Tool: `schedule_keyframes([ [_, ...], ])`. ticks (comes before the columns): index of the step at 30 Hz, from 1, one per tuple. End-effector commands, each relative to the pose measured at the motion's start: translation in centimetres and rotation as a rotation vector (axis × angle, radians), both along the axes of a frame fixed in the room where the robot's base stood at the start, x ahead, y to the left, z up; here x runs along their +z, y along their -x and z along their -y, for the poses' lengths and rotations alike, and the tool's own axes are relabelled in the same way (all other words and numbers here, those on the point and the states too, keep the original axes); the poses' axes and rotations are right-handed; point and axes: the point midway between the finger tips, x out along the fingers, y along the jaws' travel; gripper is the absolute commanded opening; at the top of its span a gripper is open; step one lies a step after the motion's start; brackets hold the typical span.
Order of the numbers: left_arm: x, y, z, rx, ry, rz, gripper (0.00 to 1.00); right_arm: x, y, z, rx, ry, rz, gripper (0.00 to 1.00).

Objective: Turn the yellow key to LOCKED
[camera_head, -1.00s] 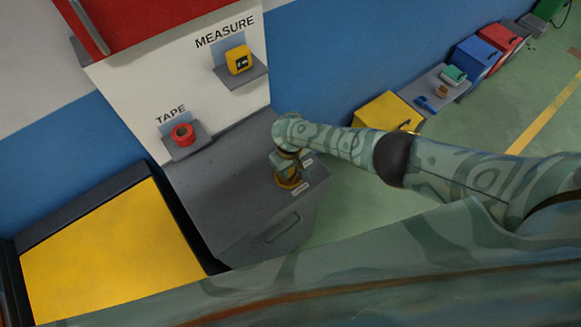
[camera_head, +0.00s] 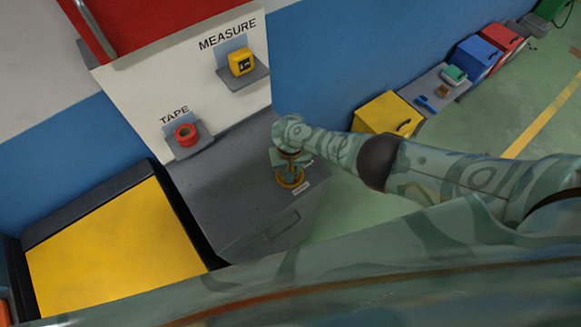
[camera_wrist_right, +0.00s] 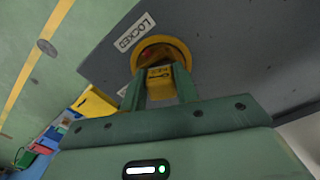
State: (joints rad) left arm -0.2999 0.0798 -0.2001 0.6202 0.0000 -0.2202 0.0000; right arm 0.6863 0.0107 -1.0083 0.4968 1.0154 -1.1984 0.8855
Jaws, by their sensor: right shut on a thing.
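The yellow key (camera_wrist_right: 160,78) stands in a round yellow-rimmed switch (camera_wrist_right: 185,52) on the dark grey bench top. My right gripper (camera_wrist_right: 160,88) is shut on the key, one finger on each side. A white LOCKED label (camera_wrist_right: 134,31) lies beside the switch, at its upper left in the right wrist view. A second label (camera_wrist_right: 122,90) is partly hidden by a finger. In the head view my right gripper (camera_head: 289,164) reaches down onto the switch (camera_head: 290,183) and hides the key. Which label the key points to cannot be told. My left gripper is not in view.
The grey bench (camera_head: 215,185) is otherwise bare. A red tape roll (camera_head: 186,134) and yellow tape measure (camera_head: 241,62) sit on wall shelves behind. A yellow-lidded box (camera_head: 115,255) stands left; a yellow cabinet (camera_head: 385,112) stands beyond my right arm. Green floor is open at right.

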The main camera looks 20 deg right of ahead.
Motion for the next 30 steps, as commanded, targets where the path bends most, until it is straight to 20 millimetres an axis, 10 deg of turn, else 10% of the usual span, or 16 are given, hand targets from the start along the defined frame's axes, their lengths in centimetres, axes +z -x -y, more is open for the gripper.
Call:
schedule_keyframes([
  [3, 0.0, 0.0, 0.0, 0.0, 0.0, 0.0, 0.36, 0.0, 0.0, 0.0, 0.001, 0.0, 0.0, 0.55],
  [14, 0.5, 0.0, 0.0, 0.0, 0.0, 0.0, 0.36, 0.5, 0.0, 0.0, 0.002, 0.0, 0.0, 0.56],
  [30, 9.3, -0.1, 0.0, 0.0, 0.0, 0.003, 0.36, 13.2, -0.1, 0.0, 0.002, -0.003, 0.002, 0.56],
])
